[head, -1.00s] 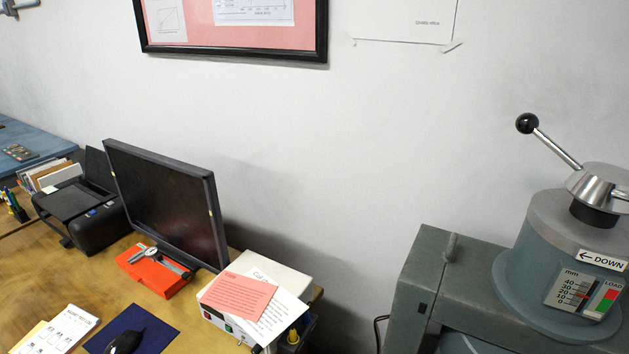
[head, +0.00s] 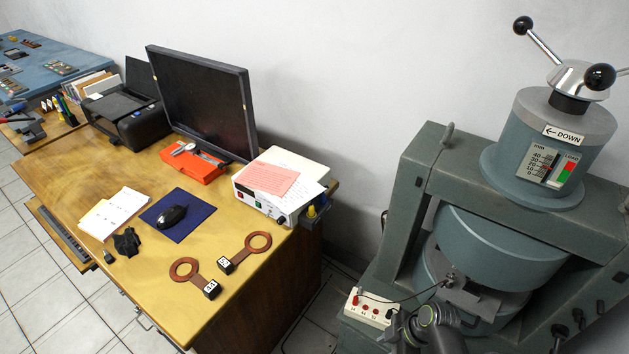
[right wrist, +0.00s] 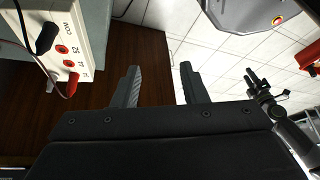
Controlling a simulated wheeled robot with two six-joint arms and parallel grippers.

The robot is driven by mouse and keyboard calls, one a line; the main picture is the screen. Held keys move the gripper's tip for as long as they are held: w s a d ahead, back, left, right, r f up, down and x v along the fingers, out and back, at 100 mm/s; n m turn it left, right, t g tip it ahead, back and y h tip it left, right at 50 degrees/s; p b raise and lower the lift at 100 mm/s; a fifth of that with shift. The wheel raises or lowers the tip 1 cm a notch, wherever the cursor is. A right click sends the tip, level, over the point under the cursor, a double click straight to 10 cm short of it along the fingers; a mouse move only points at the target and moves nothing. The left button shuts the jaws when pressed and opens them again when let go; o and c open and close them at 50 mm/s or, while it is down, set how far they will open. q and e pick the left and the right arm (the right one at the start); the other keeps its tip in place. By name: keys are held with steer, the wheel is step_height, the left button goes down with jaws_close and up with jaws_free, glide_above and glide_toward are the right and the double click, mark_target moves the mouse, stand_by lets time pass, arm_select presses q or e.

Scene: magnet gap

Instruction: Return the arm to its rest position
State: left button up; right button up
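My right gripper (right wrist: 157,85) shows in the right wrist view with its two dark fingers apart and nothing between them. A dark grey arm part (head: 437,328), which looks like mine, stands at the bottom of the head view in front of the magnet (head: 490,245); its fingers cannot be made out there. In the right wrist view a black pronged shape (right wrist: 262,95) on a grey link at the right may be my left gripper; it is too small to read. No left arm shows in the head view.
The white terminal box (head: 368,306) stands close to the right arm; it also shows beside the fingers in the wrist view (right wrist: 62,30), with plugs in it. A thin lead runs to the magnet gap. The desk (head: 232,300) holds copper ring coils (head: 258,242) and a mouse (head: 172,214).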

steer(key=s+d+f+m+h, duration=0.2)
steer(key=s+d+f+m, duration=0.3)
steer(key=f, duration=0.4)
steer(key=s+d+f+m+h, duration=0.25)
steer(key=s+f+m, duration=0.25)
steer(key=s+f, duration=0.3)
steer(key=s+d+f+m, duration=0.3)
steer(key=s, duration=0.6)
steer(key=s+d+f+m+t+h, duration=0.1)
steer(key=s+d+f+m, duration=0.1)
steer(key=s, duration=0.7)
step_height(320, 180, down, 2)
steer(key=shift+s+d+f+m, duration=0.1)
steer(key=shift+s+d+m, duration=0.25)
steer(key=shift+m, duration=0.45)
steer(key=shift+h, duration=0.25)
